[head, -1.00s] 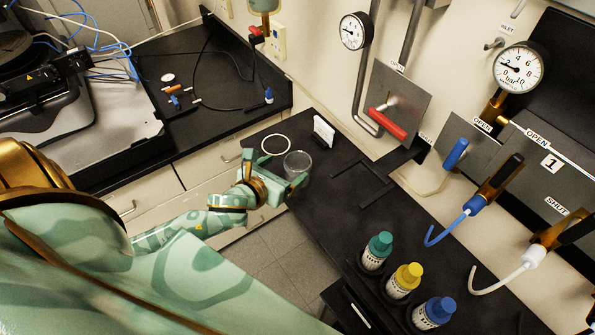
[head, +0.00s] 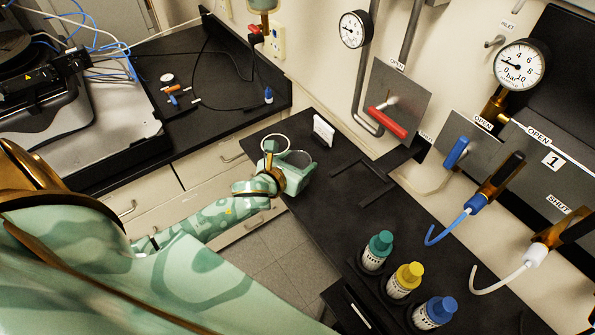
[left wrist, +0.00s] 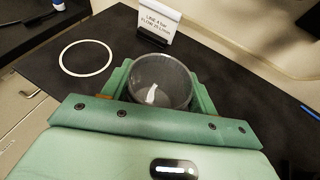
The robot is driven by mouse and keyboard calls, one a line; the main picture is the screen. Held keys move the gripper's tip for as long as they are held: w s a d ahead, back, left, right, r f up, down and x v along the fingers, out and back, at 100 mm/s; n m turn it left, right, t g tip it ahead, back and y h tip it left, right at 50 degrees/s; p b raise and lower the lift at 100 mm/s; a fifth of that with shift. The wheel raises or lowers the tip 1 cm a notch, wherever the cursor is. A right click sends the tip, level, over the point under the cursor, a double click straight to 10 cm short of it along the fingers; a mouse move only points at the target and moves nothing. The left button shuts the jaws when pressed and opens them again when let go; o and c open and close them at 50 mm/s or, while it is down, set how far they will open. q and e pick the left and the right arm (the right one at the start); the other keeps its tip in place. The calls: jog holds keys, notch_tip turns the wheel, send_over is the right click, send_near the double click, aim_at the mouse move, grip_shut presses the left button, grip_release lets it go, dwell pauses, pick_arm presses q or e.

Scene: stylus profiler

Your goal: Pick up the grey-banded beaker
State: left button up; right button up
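The beaker (head: 296,158), clear and greyish, stands upright on the black bench near its left end. In the left wrist view the beaker (left wrist: 160,78) sits between my fingers, with a small white patch showing inside it. Its band cannot be made out. My left gripper (head: 286,164) is around the beaker from the near side, one finger on each side. In the left wrist view the fingers of the gripper (left wrist: 160,88) stand apart, close to the glass; firm contact cannot be made out. My right gripper is not in view.
A white ring (head: 287,139) lies on the bench beside the beaker. A small white sign (head: 323,130) stands just behind it. Teal (head: 377,251), yellow (head: 404,281) and blue-capped (head: 434,313) bottles stand further right. Wall valves and gauges line the back.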

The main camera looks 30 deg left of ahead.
pick_arm(q)
notch_tip(320, 180, up, 10)
jog(key=p, duration=0.2)
jog(key=shift+p, duration=0.35)
jog(key=shift+o, duration=0.6)
